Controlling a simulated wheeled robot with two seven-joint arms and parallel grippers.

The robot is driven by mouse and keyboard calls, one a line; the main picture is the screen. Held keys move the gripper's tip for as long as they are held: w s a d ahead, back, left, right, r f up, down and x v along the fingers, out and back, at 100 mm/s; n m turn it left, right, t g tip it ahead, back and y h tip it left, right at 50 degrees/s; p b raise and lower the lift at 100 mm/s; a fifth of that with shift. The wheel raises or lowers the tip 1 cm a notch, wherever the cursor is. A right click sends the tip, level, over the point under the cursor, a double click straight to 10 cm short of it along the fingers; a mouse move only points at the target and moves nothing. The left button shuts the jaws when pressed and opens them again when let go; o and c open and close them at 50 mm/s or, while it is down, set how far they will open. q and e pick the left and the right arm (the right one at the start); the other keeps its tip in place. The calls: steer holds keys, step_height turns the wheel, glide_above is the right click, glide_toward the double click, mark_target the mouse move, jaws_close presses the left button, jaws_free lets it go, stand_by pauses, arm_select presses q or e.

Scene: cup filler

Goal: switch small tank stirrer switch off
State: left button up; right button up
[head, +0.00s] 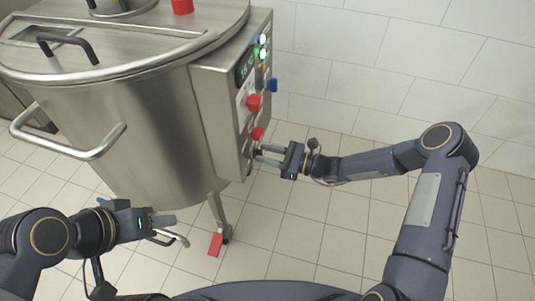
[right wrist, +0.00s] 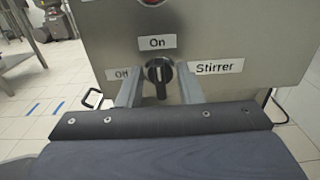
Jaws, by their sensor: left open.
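The stirrer switch is a black rotary knob (right wrist: 158,72) on a steel panel, with an "On" label above it, a partly hidden "Off" label to the left and "Stirrer" to the right. Its grip bar stands upright, in line with "On". My right gripper (right wrist: 158,90) is open, one finger on each side of the knob, with small gaps showing. In the head view my right gripper (head: 262,155) is at the lower edge of the control box (head: 215,115), and the knob is hard to make out. My left gripper (head: 176,229) is open and empty, below the tank.
The large steel tank (head: 140,130) fills the left, with a bent handle (head: 95,150) sticking out. Red knobs (head: 255,102) and a blue knob (head: 271,85) sit on the box above my right gripper. A tank leg with a red foot (head: 216,244) stands between my arms. The tiled floor at right is clear.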

jaws_close()
steer(key=n+b, duration=0.1)
steer(key=n, duration=0.1)
steer(key=n+b, duration=0.1)
steer(key=n, duration=0.2)
steer(key=n+b, duration=0.1)
steer(key=n, duration=0.2)
steer(key=shift+s+a+f+b, duration=0.1)
steer(key=shift+s+f+b, duration=0.2)
steer(key=shift+s, duration=0.1)
steer(key=n+b, duration=0.1)
steer(key=n, duration=0.1)
steer(key=n+b, duration=0.1)
steer(key=n, duration=0.1)
steer(key=n+b, duration=0.1)
steer(key=shift+s+f+n, duration=0.15)
steer(key=shift+f+n, duration=0.15)
steer(key=shift+n, duration=0.1)
steer(key=shift+a+f+n+b, duration=0.1)
steer(key=shift+n+b, duration=1.65)
steer(key=shift+n, duration=0.35)
